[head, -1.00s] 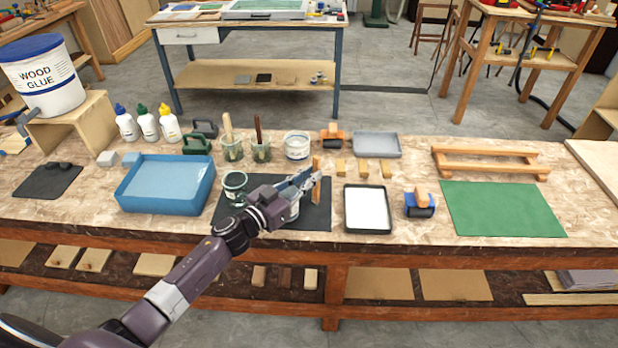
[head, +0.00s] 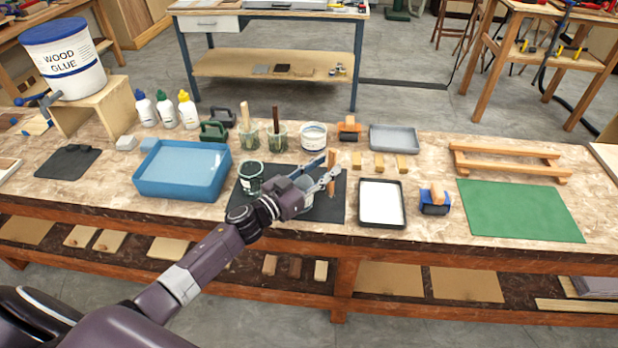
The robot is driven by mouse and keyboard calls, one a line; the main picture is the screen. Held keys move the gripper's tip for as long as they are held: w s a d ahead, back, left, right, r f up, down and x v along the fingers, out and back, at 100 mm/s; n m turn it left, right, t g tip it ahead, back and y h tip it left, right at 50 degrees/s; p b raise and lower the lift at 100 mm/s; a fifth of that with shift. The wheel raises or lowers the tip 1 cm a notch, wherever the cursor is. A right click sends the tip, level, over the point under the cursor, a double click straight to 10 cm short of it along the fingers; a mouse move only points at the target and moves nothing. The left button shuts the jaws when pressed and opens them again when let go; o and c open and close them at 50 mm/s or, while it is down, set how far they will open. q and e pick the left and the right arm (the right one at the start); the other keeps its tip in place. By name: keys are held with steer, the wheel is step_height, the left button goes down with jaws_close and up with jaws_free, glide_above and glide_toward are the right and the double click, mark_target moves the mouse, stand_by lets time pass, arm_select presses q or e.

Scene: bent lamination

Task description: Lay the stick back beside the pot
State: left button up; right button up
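My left gripper (head: 328,174) is over the right part of a black mat (head: 331,211). Its fingers appear closed around a slim brown wooden stick (head: 330,160), which stands roughly upright. A dark pot (head: 251,181) with a pale label stands on the mat left of the gripper. A second, greyish pot (head: 305,199) shows partly behind and below the gripper; my gripper hides much of it. The stick's lower end is near this pot's right side; I cannot tell whether it touches the mat. My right gripper is not in view.
A blue tray (head: 183,190) lies left of the mat, a white-filled black tray (head: 381,203) right of it. Behind are two brush jars (head: 249,137), a white tub (head: 314,137) and small wood blocks (head: 379,162). A green sheet (head: 520,211) lies at right.

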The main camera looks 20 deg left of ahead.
arm_select(q)
steer(key=b+v, duration=0.2)
steer(key=v, duration=0.9)
steer(key=shift+s, duration=0.4)
steer(key=shift+a, duration=0.15)
